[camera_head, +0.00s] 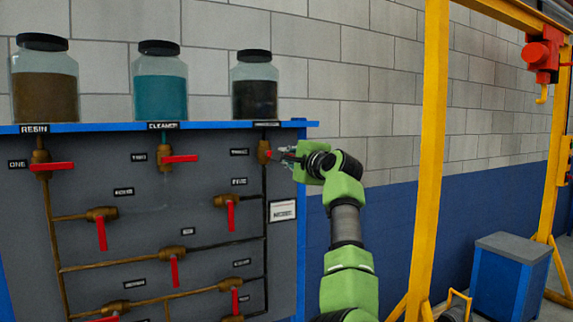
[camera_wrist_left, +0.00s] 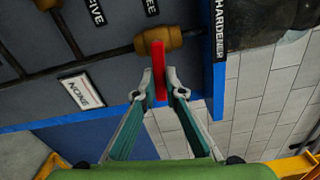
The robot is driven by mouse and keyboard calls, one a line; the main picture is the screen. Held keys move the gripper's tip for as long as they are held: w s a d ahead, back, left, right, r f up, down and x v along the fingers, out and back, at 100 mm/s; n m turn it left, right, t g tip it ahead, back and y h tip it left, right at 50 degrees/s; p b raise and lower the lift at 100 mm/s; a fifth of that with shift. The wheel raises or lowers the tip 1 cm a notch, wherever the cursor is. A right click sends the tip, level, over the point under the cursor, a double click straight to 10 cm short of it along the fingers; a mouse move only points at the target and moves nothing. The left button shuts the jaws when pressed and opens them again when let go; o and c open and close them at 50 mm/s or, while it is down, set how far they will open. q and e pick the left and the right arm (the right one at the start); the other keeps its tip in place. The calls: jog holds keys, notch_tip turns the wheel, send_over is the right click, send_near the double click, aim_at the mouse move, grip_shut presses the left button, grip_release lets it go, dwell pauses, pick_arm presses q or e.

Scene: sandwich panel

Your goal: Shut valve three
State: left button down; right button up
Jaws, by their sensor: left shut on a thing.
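Valve three is the brass valve (camera_head: 263,152) below the hardener label, beside a small label that I cannot fully read in the head view. Its red handle (camera_wrist_left: 158,62) sticks out sideways to the right of the panel, across the vertical pipe. My left gripper (camera_head: 287,155) reaches it from the right. In the left wrist view, the fingers of my left gripper (camera_wrist_left: 159,90) are shut on the outer part of the red handle, one on each side. The fingers partly hide the handle in the head view. My right gripper is out of view.
The grey panel (camera_head: 205,185) carries several other valves with red handles. Jars of resin (camera_head: 45,85), cleaner (camera_head: 160,85) and dark hardener (camera_head: 254,88) stand on the blue shelf. A yellow frame (camera_head: 432,150) and a blue bin (camera_head: 507,280) stand at the right.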

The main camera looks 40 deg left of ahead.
pick_arm(q)
jog(key=shift+r+n, duration=0.4)
jog(key=shift+n, duration=0.5)
jog(key=shift+r, duration=0.1)
jog(key=c, duration=2.1)
grip_release()
jog(key=shift+a, duration=0.1)
jog(key=v, duration=1.2)
jog(key=shift+w, duration=0.1)
